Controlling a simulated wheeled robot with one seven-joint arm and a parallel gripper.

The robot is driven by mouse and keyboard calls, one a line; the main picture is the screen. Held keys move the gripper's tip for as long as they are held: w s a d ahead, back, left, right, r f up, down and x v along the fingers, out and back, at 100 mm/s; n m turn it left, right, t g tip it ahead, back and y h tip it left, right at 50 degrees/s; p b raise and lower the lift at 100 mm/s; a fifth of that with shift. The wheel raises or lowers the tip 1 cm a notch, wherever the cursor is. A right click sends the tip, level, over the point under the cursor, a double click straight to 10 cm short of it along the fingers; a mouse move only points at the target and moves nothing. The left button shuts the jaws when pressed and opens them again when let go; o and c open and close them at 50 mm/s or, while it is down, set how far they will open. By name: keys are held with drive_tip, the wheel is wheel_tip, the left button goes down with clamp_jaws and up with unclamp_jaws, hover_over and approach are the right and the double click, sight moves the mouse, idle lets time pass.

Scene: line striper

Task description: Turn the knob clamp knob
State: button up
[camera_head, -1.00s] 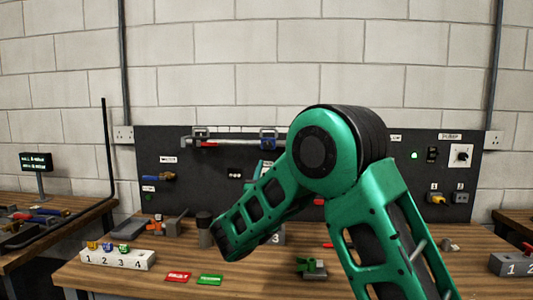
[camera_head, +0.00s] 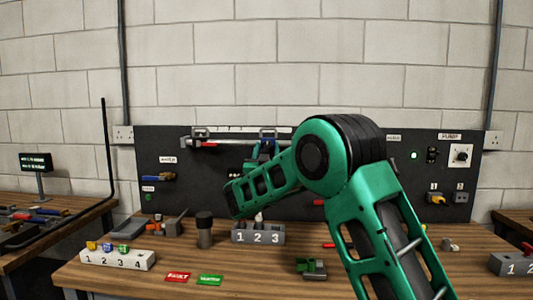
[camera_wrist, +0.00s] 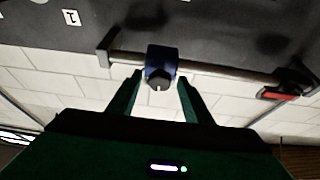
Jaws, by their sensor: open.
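The knob clamp, a blue block (camera_wrist: 161,60) with a dark round knob (camera_wrist: 158,86) that has a light slot mark, sits on a grey rail (camera_wrist: 215,70) in the wrist view. My gripper (camera_wrist: 159,79) is open, with one green finger to each side of the knob in the picture. I cannot tell whether the fingertips reach as far as the knob or touch it. In the head view my forearm hides part of my gripper.
A red-handled part (camera_wrist: 280,93) sits near the rail's right end in the wrist view. The dark panel (camera_head: 215,185) carries switches and a pump dial (camera_head: 460,155). A numbered grey block (camera_head: 258,236) and a dark-topped cylinder (camera_head: 204,231) stand on the wooden bench below.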

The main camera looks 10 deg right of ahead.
drive_tip(key=c, duration=1)
